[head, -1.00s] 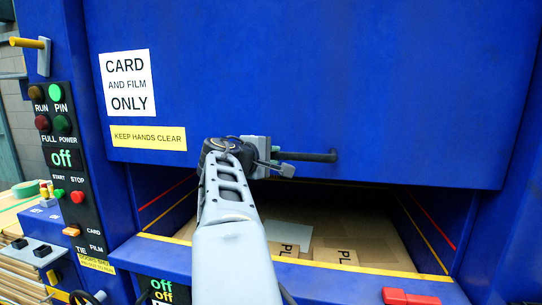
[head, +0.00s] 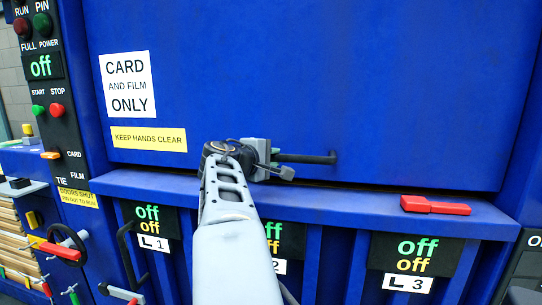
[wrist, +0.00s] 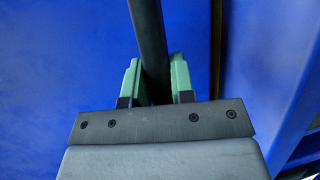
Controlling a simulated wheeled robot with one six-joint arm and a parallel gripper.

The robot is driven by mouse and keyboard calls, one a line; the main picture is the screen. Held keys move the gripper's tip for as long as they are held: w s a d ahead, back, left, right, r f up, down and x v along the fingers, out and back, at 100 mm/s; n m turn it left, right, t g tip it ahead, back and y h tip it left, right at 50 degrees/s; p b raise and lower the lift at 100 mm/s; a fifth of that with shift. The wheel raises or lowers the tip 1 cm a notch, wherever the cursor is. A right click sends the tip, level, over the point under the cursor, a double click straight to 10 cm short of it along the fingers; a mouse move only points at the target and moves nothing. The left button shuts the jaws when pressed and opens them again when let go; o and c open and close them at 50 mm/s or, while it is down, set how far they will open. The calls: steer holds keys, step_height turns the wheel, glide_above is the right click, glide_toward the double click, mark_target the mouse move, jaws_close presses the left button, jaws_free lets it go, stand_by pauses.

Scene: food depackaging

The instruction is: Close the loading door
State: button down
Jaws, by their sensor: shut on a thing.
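The loading door (head: 400,90) is a large blue panel with a white "CARD AND FILM ONLY" sign (head: 127,84) and a yellow "KEEP HANDS CLEAR" label (head: 149,139). Its lower edge is down near the blue ledge (head: 330,202), with only a thin dark gap showing. A dark bar handle (head: 305,158) sticks out low on the door. My gripper (head: 272,160) is at the handle's left part. In the wrist view, the green fingers (wrist: 155,82) are shut on the handle (wrist: 149,40), one on each side.
A red-handled piece (head: 435,205) lies on the ledge at right. Below are panels marked L 1 (head: 153,242) and L 3 (head: 409,283).

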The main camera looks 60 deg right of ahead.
step_height(320, 180, down, 4)
steer(key=shift+f+b, duration=0.2)
steer(key=shift+b, duration=0.75)
steer(key=c, duration=1)
jaws_free()
steer(key=shift+r, duration=0.15)
steer(key=shift+r, duration=0.1)
steer(key=shift+a, duration=0.15)
steer(key=a, duration=0.4)
steer(key=a+r+p, duration=0.1)
steer(key=a, duration=0.3)
steer(key=w+a+r+p, duration=0.1)
steer(key=a, duration=0.4)
steer(key=shift+w+a+r, duration=0.1)
steer(key=shift+r, duration=0.15)
